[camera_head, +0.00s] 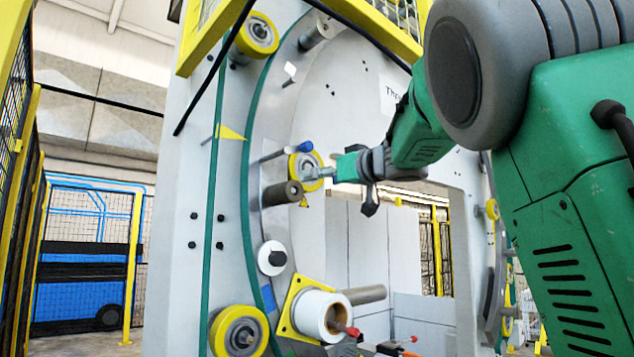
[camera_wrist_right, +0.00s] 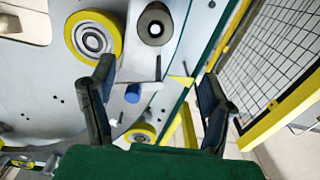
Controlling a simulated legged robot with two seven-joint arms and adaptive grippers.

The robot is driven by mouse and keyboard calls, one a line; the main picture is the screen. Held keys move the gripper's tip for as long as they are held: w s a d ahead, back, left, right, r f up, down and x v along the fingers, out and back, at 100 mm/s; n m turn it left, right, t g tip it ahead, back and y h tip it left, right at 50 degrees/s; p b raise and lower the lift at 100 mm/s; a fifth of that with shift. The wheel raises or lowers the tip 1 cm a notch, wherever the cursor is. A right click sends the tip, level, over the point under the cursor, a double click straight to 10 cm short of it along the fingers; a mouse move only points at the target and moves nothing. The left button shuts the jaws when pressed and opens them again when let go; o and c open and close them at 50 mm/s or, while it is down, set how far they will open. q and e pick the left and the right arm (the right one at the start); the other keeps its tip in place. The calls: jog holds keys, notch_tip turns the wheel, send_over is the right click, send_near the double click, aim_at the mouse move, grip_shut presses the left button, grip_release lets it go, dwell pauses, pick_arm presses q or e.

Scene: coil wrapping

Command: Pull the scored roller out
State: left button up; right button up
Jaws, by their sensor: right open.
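A yellow-rimmed roller (camera_head: 299,158) sits on the grey ring, with a dark brown roller (camera_head: 280,195) at its lower left. In the wrist view the yellow-rimmed roller (camera_wrist_right: 115,37) is at the upper left and the brown roller (camera_wrist_right: 146,35) is right of it. I cannot make out scoring on either. My right gripper (camera_wrist_right: 158,78) is open, with nothing between its fingers; its left finger overlaps the edge of the yellow-rimmed roller in this view. In the head view the right gripper (camera_head: 320,172) is in front of that roller and partly hides it. My left gripper is not in view.
A blue-capped pin (camera_head: 305,147) is close above the yellow-rimmed roller; it also shows between the fingers' lines in the wrist view (camera_wrist_right: 132,93). A white roll (camera_head: 310,313) is mounted lower on the ring. Yellow-framed mesh fencing (camera_head: 70,240) stands at the left.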

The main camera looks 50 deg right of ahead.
aim_at(293, 186)
jog(key=w+d, duration=0.1)
jog(key=w, duration=0.1)
jog(key=w+d, duration=0.1)
jog(key=w, duration=0.1)
jog(key=w+d+p, duration=0.1)
jog(key=w, duration=0.1)
jog(key=shift+w+f, duration=0.3)
jog(key=shift+w, duration=0.1)
jog(key=w, duration=0.2)
jog(key=w+p, duration=0.1)
jog(key=w, duration=0.1)
jog(key=w+a, duration=0.1)
jog(key=w, duration=0.2)
jog(key=shift+r, duration=0.2)
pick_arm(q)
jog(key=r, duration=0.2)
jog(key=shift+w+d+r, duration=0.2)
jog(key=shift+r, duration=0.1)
pick_arm(e)
jog(key=shift+w+d, duration=0.1)
jog(key=shift+d, duration=0.05)
